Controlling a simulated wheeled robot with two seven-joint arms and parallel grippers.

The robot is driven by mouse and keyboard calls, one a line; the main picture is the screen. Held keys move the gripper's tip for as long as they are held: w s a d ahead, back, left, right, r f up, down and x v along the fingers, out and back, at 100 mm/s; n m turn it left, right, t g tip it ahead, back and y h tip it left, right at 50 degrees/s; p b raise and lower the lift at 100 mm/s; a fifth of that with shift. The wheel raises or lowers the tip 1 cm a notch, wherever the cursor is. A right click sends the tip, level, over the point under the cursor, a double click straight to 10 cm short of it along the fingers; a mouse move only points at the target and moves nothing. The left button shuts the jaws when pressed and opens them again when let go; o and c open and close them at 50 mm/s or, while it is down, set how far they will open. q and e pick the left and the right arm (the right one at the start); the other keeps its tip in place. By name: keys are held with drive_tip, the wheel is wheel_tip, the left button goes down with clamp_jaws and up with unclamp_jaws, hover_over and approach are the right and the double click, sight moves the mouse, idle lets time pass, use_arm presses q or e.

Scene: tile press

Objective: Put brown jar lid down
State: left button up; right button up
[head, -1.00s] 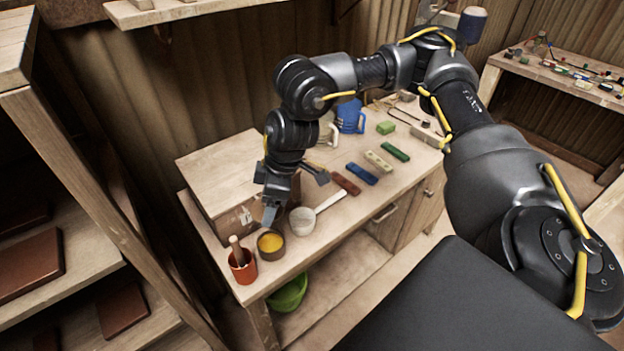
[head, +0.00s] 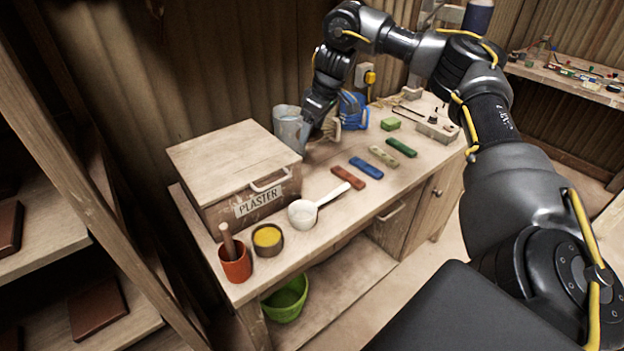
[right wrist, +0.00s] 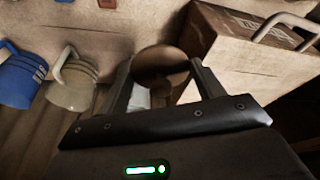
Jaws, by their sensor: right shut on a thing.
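My left gripper is not in view.
A wooden plaster box (head: 235,165), a blue mug (head: 354,110) and a cream mug (right wrist: 72,85) stand near the gripper. A white ladle (head: 305,213), a yellow-filled pot (head: 267,238), an orange cup (head: 235,264) and coloured bars (head: 366,167) lie towards the front.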

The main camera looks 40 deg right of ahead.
wheel_tip(320, 180, down, 6)
drive_tip(key=b, duration=0.2)
hover_over(310, 181)
drive_tip(key=f, duration=0.3)
drive_tip(key=s+f+b, duration=0.1)
drive_tip(key=shift+d+f, duration=0.25)
drive_tip(key=shift+f, duration=0.35)
wheel_tip(310, 181, down, 4)
drive_tip(key=shift+r+b, duration=0.25)
drive_tip(key=shift+b, duration=0.45)
drive_tip(key=shift+f, duration=0.35)
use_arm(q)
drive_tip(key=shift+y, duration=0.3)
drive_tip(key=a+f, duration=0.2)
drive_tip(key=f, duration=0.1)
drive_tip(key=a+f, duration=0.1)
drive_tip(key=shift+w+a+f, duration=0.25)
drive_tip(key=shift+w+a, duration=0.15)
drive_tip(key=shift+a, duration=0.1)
